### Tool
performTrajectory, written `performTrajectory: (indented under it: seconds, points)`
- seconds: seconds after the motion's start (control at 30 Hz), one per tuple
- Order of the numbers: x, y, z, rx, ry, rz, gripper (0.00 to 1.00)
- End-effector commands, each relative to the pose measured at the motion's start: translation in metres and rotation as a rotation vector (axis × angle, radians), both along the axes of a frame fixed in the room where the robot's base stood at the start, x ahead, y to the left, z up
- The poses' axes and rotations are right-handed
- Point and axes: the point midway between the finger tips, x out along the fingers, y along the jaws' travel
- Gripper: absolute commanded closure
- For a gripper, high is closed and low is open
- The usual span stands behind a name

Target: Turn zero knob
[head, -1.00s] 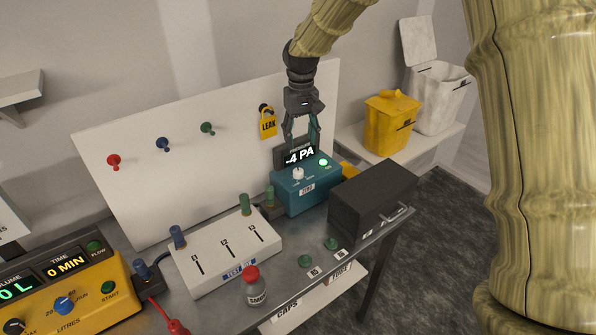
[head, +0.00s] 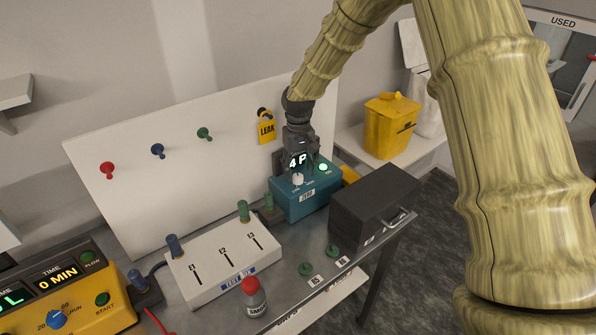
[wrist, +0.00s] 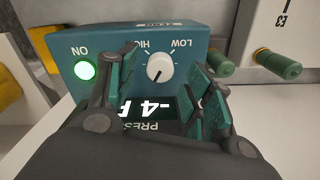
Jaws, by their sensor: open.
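The zero knob is a small white dial (wrist: 161,71) with a dark pointer line, on a teal pressure box (head: 305,203); it also shows in the head view (head: 298,180). LOW and HIGH are printed beside it, and a ZERO label is on the box's front. My gripper (wrist: 163,66) is open over the box. Its two fingers frame the knob in the wrist view, one on each side, with gaps; I cannot tell how far above it they are. The box's display (wrist: 150,108) shows -4, its unit partly hidden by the gripper.
A lit green ON button (wrist: 85,71) is beside the left finger in the wrist view. A black case (head: 372,205) stands right of the teal box.

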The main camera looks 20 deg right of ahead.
Motion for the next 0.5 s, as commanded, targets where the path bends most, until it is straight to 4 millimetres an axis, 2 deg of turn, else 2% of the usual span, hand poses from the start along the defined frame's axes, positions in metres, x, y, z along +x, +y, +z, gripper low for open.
performTrajectory:
  seconds: [0.2, 0.5]
  points:
    - [0.0, 0.001, -0.019, 0.0, 0.001, 0.002, 0.49]
    - [0.0, 0.001, -0.027, 0.0, 0.0, 0.002, 0.49]
